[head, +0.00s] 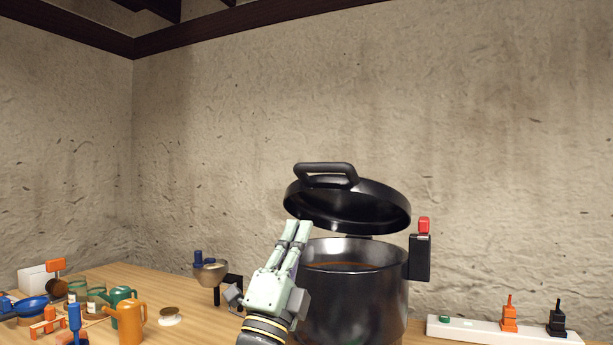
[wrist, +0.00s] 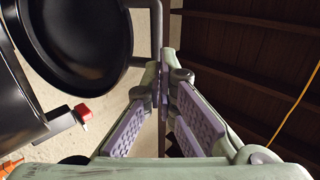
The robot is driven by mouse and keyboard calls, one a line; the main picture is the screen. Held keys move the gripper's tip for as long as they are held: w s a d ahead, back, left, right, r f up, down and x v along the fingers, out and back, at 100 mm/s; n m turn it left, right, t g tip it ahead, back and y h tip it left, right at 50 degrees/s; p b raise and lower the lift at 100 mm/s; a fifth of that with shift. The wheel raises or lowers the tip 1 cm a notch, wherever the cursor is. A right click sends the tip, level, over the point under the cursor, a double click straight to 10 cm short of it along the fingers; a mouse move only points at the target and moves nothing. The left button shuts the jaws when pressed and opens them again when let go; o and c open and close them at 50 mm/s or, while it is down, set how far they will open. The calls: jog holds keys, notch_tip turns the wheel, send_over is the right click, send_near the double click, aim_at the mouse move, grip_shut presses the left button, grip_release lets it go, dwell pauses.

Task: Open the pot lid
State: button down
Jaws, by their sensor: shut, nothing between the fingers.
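A large black pot (head: 352,295) stands on the wooden table in the head view, with brownish contents visible inside. Its black lid (head: 365,205) is raised and tilted above the rim, and a gap shows between lid and pot. The lid's loop handle (head: 326,175) is on top. My gripper (head: 298,228) is shut and empty, in front of the pot's left side and just below the lid's left edge. In the wrist view, the lid (wrist: 85,45) is at upper left beside my closed fingertips (wrist: 162,75). Whether the fingers touch the lid is unclear.
A red-topped black block (head: 420,255) sits on the pot's right side. A white power strip (head: 480,328) with plugs lies at right.

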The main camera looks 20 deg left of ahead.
aim_at(319, 168)
jog(key=p+x, duration=0.6)
jog(key=x, duration=0.6)
jog(key=shift+w+r, duration=0.1)
jog(key=shift+r, duration=0.1)
jog(key=shift+p+x, duration=0.45)
jog(key=shift+x, duration=0.35)
jog(key=shift+w+a+f, duration=0.1)
jog(key=shift+f, duration=0.05)
